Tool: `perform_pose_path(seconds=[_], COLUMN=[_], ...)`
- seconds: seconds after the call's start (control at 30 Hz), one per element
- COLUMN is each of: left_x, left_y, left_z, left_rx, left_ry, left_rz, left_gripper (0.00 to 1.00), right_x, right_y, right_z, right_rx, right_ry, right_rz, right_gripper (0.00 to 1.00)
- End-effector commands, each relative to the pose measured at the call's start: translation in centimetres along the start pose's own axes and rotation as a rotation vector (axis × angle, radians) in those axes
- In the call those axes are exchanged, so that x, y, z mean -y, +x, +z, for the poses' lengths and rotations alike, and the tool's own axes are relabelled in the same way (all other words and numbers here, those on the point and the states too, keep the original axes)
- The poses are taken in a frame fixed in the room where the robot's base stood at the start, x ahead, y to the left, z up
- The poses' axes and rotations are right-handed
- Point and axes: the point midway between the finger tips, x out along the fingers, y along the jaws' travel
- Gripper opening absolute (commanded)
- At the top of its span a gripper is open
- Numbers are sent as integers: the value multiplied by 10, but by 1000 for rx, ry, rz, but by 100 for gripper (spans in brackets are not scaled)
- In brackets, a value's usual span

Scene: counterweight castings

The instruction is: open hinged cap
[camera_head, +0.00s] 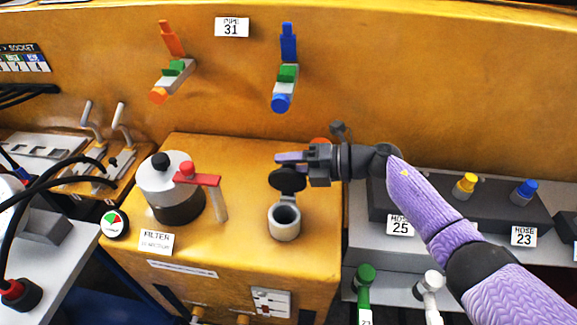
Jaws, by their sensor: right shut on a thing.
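The hinged cap (287,181) is a black disc at the back of a short light-grey filler neck (284,229) on the yellow casting. The cap is raised and the dark round opening of the neck shows in front of and below it. My right gripper (291,163) comes in from the right, at the upper edge of the cap, and is shut on it. The gripper partly hides the contact and the hinge. My left gripper is not in view.
A grey and black filter canister (176,196) with a red-topped handle (199,179) stands left of the neck. Orange (171,40) and blue (288,42) valves stick out from the back wall. A dark hose block (440,201) lies under my right arm.

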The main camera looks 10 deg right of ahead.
Motion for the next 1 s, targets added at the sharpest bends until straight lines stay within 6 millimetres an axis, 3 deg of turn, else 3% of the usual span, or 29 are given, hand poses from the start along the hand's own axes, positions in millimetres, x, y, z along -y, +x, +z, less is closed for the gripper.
perform_pose_path(seconds=[0.4, 1.0], left_x=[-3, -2], left_y=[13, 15], left_z=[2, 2], left_rx=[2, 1], left_ry=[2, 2], left_rz=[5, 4], left_gripper=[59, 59], right_x=[8, 8], right_y=[2, 2], right_z=[11, 13], right_rx=[-44, -56], right_ry=[202, 243], right_rz=[0, 1], right_gripper=[0, 0])
